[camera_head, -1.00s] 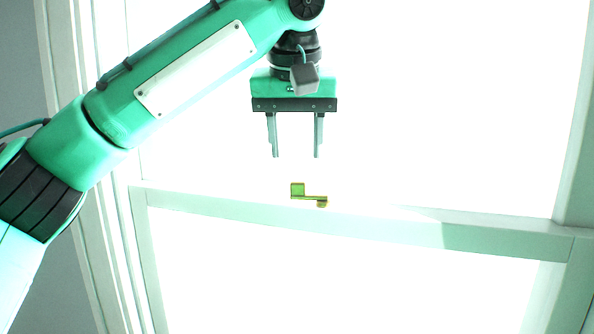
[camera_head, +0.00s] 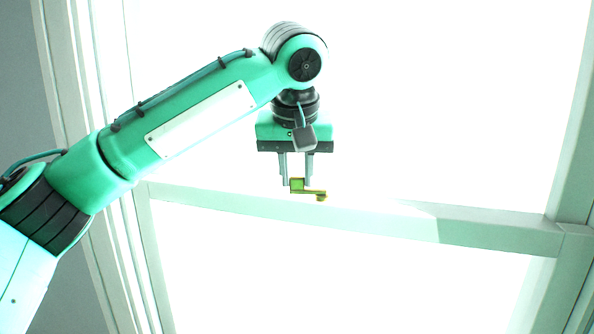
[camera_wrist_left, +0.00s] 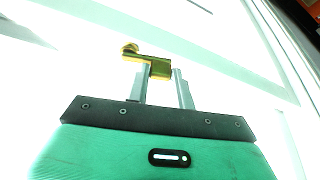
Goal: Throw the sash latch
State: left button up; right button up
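The sash latch (camera_head: 314,193) is a small yellow-gold piece with a square block at one end, a thin bar and a small knob. It sits at the window's middle rail. My left gripper (camera_head: 297,180) points down at it, its two fingers partly drawn together at the block end. In the left wrist view the latch (camera_wrist_left: 150,61) shows at the tips of the left gripper (camera_wrist_left: 163,72). The block lies at the gap between the fingertips, and the bar reaches left past one finger. I cannot tell whether the fingers press on it. My right gripper is not in view.
The pale middle rail (camera_head: 480,228) of the window runs across the view, slanting down to the right. Bright white panes lie above and below it. Pale frame posts stand at left (camera_head: 150,262) and right. The space right of my left arm is clear.

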pick_arm(q)
jog(key=shift+c, duration=1.2)
jog(key=shift+w+m+h, duration=0.3)
jog(key=shift+m, duration=0.45)
jog(key=shift+w+m+h, duration=0.25)
jog(key=shift+m+h, duration=0.05)
jog(key=shift+m, duration=0.45)
jog(key=shift+r, duration=0.1)
jog(key=o, duration=1)
jog(key=shift+s+r+b, duration=0.15)
jog(key=shift+r+b, duration=0.2)
jog(key=shift+b+v, duration=1.75)
jog(key=shift+v, duration=4.75)
